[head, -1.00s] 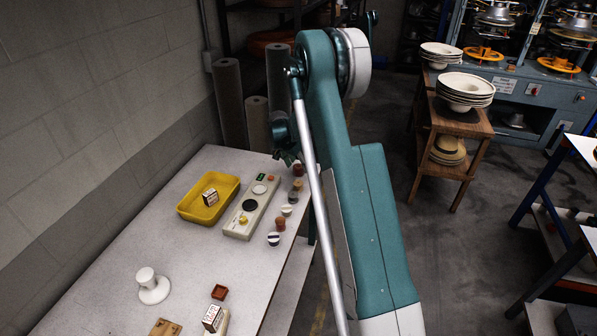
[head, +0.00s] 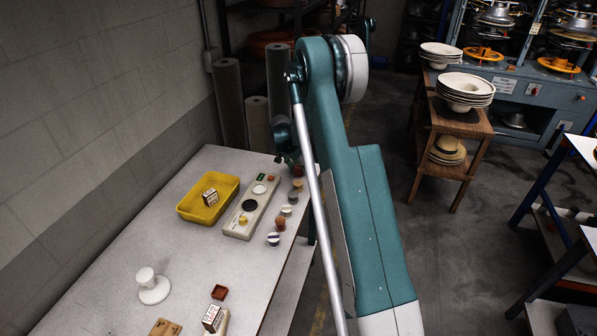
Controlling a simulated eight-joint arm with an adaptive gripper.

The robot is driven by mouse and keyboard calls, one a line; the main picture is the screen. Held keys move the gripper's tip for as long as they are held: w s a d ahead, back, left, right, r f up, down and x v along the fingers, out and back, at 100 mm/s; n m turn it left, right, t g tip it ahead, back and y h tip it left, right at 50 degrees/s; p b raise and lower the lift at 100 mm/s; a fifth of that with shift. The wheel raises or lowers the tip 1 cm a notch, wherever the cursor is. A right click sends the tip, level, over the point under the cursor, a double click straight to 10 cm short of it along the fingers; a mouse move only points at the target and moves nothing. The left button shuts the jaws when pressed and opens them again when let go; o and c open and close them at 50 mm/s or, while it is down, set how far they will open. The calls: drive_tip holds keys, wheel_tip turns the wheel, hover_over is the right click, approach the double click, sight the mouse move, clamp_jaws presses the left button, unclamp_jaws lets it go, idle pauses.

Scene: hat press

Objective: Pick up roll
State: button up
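Several small round pieces stand in a row along the table's right edge, and I cannot tell for certain which one is the roll. They include a reddish-brown one (head: 298,171), a tan one (head: 298,184), a pale one (head: 286,210), a brown one (head: 280,224) and a dark-and-white one (head: 273,239). My gripper (head: 288,160) is small and dark at the far end of the row, close to the reddish-brown piece. My arm partly hides it. I cannot tell whether its fingers are apart or whether it touches anything.
A white control panel (head: 238,228) lies left of the row, beside a yellow tray (head: 187,211) holding a small box. A white spool-shaped stand (head: 153,291), a red-brown dish (head: 220,293) and another box (head: 212,318) are nearer. Tall grey rolls (head: 229,105) stand behind the table.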

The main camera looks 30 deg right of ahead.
sight(299, 166)
drive_tip(key=c, duration=0.4)
drive_tip(key=shift+r, duration=0.15)
drive_tip(key=shift+r, duration=4.85)
